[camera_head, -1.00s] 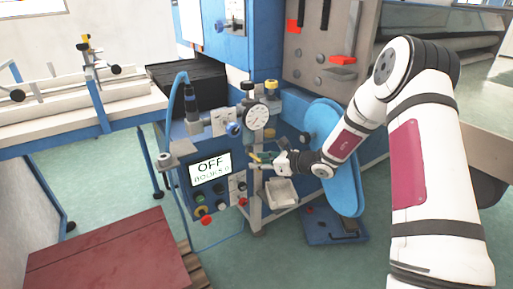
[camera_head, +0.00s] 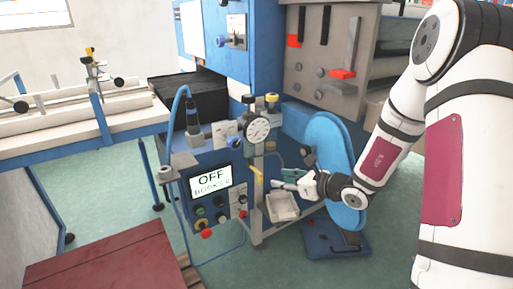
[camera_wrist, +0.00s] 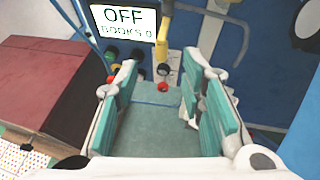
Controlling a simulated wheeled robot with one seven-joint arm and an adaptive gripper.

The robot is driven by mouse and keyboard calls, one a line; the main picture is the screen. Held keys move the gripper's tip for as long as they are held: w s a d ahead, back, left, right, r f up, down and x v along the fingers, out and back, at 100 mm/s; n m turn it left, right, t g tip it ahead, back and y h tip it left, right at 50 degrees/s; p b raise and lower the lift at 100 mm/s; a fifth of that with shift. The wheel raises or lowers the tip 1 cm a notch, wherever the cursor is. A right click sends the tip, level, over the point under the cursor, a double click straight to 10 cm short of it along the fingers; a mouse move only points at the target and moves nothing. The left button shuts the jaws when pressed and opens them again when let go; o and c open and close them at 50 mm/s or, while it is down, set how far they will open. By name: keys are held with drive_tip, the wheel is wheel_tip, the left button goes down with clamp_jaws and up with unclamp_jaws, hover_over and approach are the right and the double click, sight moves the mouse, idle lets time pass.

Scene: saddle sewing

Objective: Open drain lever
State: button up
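A yellow lever (camera_head: 258,183), which looks like the drain lever, is on the front of the blue machine beside the gauge post and points downward. It also shows at the top of the wrist view (camera_wrist: 163,38), beyond my fingertips. My gripper (camera_head: 287,180) is just to the right of the lever, apart from it. In the wrist view my gripper (camera_wrist: 164,85) is open, with its teal finger pads spread and nothing between them.
A screen (camera_head: 210,181) reads OFF, with several knobs and a red button (camera_head: 206,233) below it. A dial gauge (camera_head: 257,129) stands above the lever. A blue wheel (camera_head: 335,165) is close behind my wrist.

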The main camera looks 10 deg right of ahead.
drive_tip(key=s+a+r+n+g+y+p, duration=0.1)
drive_tip(key=s+a+r+n+g+p, duration=0.2)
drive_tip(key=s+a+r+n, duration=0.3)
drive_tip(key=s+a+r+n+g+y+p, duration=0.2)
drive_tip(key=s+a+r+n+p, duration=0.3)
drive_tip(key=r, duration=0.8)
drive_tip(key=shift+s+a+r+n+g, duration=0.45)
drive_tip(key=shift+s+a+n, duration=0.45)
drive_tip(key=shift+s, duration=0.9)
drive_tip(key=shift+d, duration=0.2)
drive_tip(key=shift+c, duration=0.2)
